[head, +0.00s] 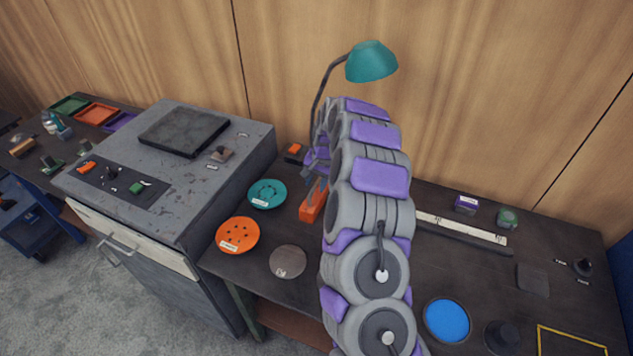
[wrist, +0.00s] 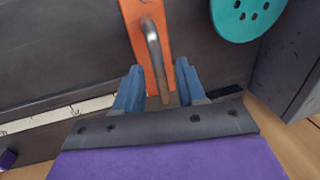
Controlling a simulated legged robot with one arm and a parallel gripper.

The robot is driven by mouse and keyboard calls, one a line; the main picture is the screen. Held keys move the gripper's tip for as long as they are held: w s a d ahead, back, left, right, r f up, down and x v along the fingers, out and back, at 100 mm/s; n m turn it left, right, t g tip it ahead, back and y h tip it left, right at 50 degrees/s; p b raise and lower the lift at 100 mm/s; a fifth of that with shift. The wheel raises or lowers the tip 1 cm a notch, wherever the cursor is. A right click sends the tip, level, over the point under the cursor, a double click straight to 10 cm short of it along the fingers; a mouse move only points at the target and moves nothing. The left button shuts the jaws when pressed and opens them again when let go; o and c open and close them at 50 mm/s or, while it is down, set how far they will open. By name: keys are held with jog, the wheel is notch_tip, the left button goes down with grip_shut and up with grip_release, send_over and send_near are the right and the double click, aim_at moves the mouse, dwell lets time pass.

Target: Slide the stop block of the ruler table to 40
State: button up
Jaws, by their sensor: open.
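A long orange block (head: 313,203) with a curved metal handle (wrist: 152,45) lies left of my arm in the head view. It is likely the stop block, and the wrist view shows it upper middle (wrist: 135,18). My gripper (wrist: 158,72) is open, with one blue fingertip on each side of the handle's lower part. I cannot tell whether either finger touches it. The pale ruler strip (head: 465,231) runs right from behind my arm; it also shows at the left in the wrist view (wrist: 55,117). Its numbers are too small to read.
A teal disc (head: 267,193), an orange disc (head: 237,235) and a grey disc (head: 287,261) lie left of my arm. A grey cabinet (head: 215,140) stands further left. A teal lamp (head: 371,61) rises behind. A blue disc (head: 447,320) lies front right.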

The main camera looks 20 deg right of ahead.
jog(key=shift+d, duration=0.15)
grip_shut()
dwell(0.5)
